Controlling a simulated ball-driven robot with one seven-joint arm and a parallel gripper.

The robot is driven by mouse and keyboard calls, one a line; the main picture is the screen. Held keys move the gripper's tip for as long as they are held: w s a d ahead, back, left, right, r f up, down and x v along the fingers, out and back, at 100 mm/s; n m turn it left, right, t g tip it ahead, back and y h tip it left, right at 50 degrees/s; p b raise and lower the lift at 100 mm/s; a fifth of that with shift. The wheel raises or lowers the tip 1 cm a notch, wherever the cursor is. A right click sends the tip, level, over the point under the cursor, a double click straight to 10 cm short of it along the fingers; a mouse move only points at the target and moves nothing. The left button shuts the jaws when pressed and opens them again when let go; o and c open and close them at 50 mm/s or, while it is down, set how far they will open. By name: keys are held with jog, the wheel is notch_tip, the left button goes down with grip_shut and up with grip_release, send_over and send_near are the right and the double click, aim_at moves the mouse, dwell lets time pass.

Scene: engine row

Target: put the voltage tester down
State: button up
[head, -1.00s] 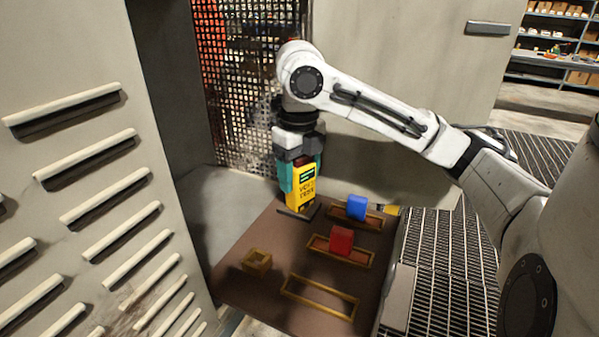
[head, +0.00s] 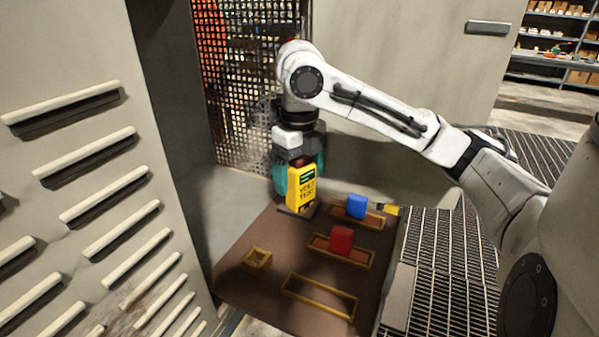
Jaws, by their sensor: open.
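My gripper (head: 298,176), with teal fingers, is open around the tester's upper part, one finger on each side. The tester's top is partly hidden by the gripper. I cannot tell whether either finger still touches it.
A blue block (head: 356,206) and a red block (head: 341,238) stand in wooden frames on the board. A small square frame (head: 258,259) and a long frame (head: 319,296) are empty. A mesh panel (head: 238,85) stands behind; a slatted grey cabinet (head: 90,170) is at left.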

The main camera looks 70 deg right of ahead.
notch_tip(320, 180, up, 8)
jog(key=shift+f, duration=0.15)
dwell(0.9)
